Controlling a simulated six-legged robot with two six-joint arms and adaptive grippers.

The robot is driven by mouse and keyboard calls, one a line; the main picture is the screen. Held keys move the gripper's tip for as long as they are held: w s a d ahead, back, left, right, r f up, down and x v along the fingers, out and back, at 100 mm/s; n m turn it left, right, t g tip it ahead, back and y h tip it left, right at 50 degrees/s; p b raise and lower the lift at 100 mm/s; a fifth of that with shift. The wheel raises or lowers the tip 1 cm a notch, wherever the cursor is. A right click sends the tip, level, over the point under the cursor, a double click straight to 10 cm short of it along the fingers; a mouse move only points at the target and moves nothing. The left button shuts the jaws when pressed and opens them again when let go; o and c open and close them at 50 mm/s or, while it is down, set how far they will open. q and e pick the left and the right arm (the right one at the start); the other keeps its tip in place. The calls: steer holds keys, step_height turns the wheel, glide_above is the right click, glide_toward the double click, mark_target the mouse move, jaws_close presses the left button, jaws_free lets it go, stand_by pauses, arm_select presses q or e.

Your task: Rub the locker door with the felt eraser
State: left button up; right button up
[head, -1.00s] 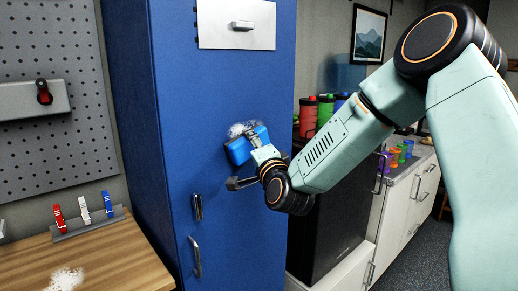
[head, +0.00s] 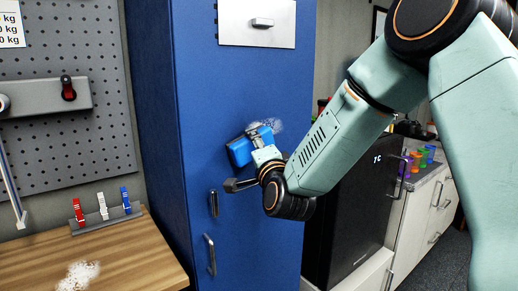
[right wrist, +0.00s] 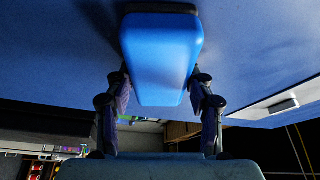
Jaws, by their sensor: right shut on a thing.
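The blue locker (head: 165,120) stands upright in the middle of the head view, with its door (head: 240,90) facing me. A whitish smudge (head: 276,125) is on the door, partly hidden behind the eraser and gripper. My right gripper (head: 252,148) is shut on the blue felt eraser (head: 238,151) and holds it at the door, left of and slightly below the visible smudge. In the right wrist view the eraser (right wrist: 160,60) sits between both fingers, its dark felt side toward the blue surface. It looks to be touching the door or very close. My left gripper is not in view.
The door carries a pale plate (head: 257,22) above and two handles (head: 210,255) (head: 213,203) below. A wooden bench (head: 130,255) with coloured clips (head: 103,206) and a grey pegboard (head: 70,150) stand left. A black fridge (head: 350,200) and white cabinets (head: 430,215) stand right.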

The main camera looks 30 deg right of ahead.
mark_target(272, 137)
steer(key=shift+r+p, duration=0.5)
steer(key=shift+r, duration=0.4)
steer(key=shift+w+d+f+p, duration=0.15)
steer(key=shift+d+p, duration=0.15)
steer(key=shift+d, duration=2.1)
steer(key=shift+w+d+p, duration=0.15)
steer(key=shift+d+p, duration=0.45)
steer(key=shift+d, duration=1.35)
steer(key=shift+w+d+p, duration=0.2)
steer(key=shift+d+p, duration=0.2)
steer(key=shift+d, duration=1.25)
